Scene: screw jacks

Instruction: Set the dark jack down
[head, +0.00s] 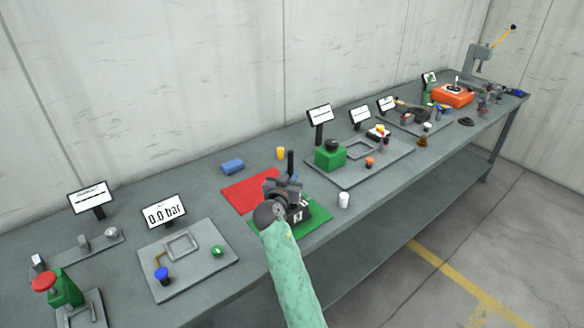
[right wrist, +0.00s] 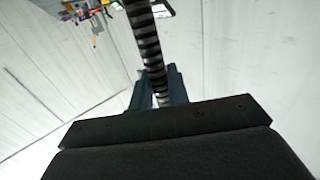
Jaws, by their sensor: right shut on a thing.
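The dark jack (head: 291,160) shows in the head view as a black post rising above my right gripper (head: 285,187). A black part with a white label (head: 299,215) shows below the gripper, over the green mat (head: 318,217). In the right wrist view the jack's dark threaded screw (right wrist: 147,45) stands between the fingers of my right gripper (right wrist: 158,88), which is shut on it. The gripper and wrist hide much of the jack. I cannot tell whether its base touches the mat. My left gripper is not in view.
A red mat (head: 243,191) lies behind and left of the green one. A white cylinder (head: 344,200) stands close on the right. A yellow cylinder (head: 280,153) and a blue one (head: 232,167) are behind. Grey fixture plates (head: 205,275) flank this area, and the bench's front edge is near.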

